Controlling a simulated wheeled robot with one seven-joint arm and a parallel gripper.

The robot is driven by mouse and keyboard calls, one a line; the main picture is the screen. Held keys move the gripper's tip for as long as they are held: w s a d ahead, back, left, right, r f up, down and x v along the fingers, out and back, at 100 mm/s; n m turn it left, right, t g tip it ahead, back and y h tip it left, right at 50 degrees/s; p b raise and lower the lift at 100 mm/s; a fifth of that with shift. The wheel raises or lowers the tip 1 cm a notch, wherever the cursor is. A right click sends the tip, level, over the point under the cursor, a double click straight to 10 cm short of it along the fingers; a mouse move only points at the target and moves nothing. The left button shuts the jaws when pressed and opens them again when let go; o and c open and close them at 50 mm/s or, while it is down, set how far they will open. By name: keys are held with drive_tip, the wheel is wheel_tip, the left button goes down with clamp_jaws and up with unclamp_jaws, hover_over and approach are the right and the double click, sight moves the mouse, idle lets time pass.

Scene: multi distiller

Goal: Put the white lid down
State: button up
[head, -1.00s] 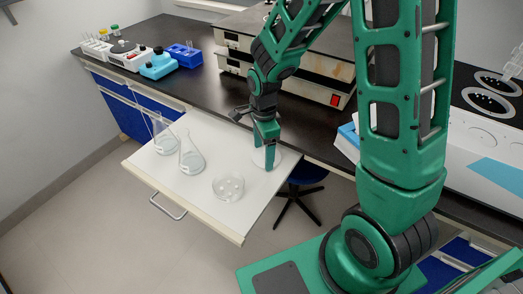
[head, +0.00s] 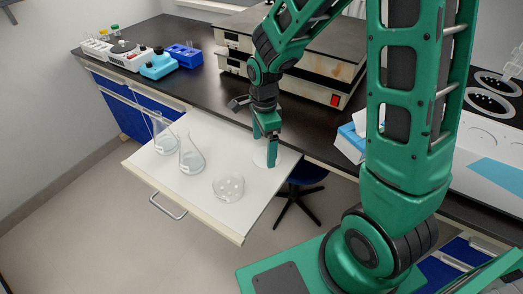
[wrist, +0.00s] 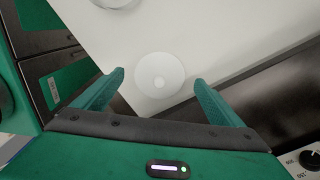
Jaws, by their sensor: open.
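The white lid (wrist: 160,75) is a pale round disc lying on the white pull-out board. In the head view the lid (head: 259,158) is near the board's right edge, partly hidden by a finger. My gripper (head: 265,149) is just above it with its fingers apart. In the wrist view the lid shows between and beyond the two open fingers, touching neither in the picture. A clear round glass dish (head: 228,188) sits on the board, left of and nearer than the lid.
Two glass flasks (head: 191,155) (head: 163,135) stand on the left of the white board (head: 200,210). The dark bench (head: 200,90) behind carries stacked instruments (head: 290,75) and a blue rack (head: 184,55). A blue stool (head: 308,174) is beside the board's right edge.

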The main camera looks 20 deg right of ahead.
wheel_tip(320, 180, up, 9)
idle(0.3)
drive_tip(key=s+d+r+n, duration=0.5)
drive_tip(key=s+d, duration=0.4)
drive_tip(key=d, duration=0.3)
drive_tip(key=s+d+n, duration=0.3)
drive_tip(key=s, duration=0.4)
drive_tip(key=s+d+n, duration=0.3)
drive_tip(key=s+n, duration=0.1)
drive_tip(key=s, duration=0.3)
drive_tip(key=shift+s+r, duration=0.2)
drive_tip(key=shift+r, duration=0.2)
